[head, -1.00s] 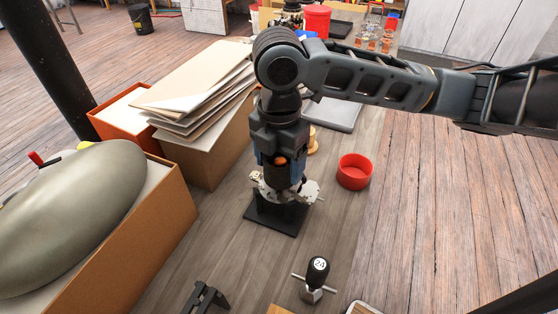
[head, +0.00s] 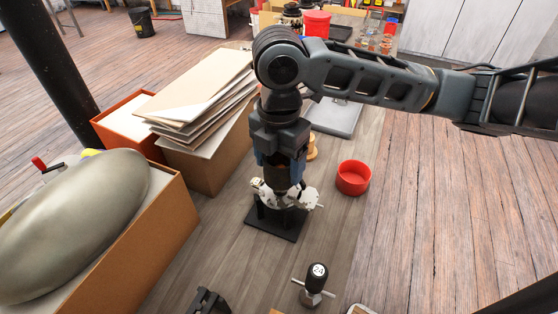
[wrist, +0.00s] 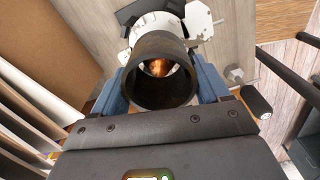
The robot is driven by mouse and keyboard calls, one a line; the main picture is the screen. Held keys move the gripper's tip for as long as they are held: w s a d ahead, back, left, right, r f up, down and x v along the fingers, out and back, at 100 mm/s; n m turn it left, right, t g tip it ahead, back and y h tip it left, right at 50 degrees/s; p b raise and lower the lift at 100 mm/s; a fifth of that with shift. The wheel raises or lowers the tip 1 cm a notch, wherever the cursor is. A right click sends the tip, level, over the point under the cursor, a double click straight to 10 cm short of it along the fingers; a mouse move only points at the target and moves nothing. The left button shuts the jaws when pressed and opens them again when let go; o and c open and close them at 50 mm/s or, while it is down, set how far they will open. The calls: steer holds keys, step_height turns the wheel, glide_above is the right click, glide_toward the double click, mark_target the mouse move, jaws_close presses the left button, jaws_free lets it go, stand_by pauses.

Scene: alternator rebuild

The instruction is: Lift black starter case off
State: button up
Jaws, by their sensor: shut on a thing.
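The black starter case (wrist: 163,72) is a dark open cylinder in the wrist view, with copper-coloured metal (wrist: 160,67) visible inside its bore. My gripper (wrist: 160,88) is shut on it, one blue jaw on each side. In the head view my gripper (head: 282,160) points down with the black case (head: 278,174) between its jaws. Right below is a silver-white housing (head: 302,199) over a black stand plate (head: 268,224). The housing also shows beyond the case in the wrist view (wrist: 158,24). I cannot tell whether case and housing touch.
A red dish (head: 353,178) stands right of the stand. A black-knobbed tool (head: 317,278) stands in front. Boxes with stacked boards (head: 200,100) and a box holding a large grey rounded object (head: 75,225) line the left side.

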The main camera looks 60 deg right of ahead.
steer(key=shift+r+p, duration=0.75)
steer(key=shift+r, duration=0.45)
steer(key=shift+r, duration=0.15)
steer(key=shift+r+p, duration=1)
steer(key=shift+r, duration=0.1)
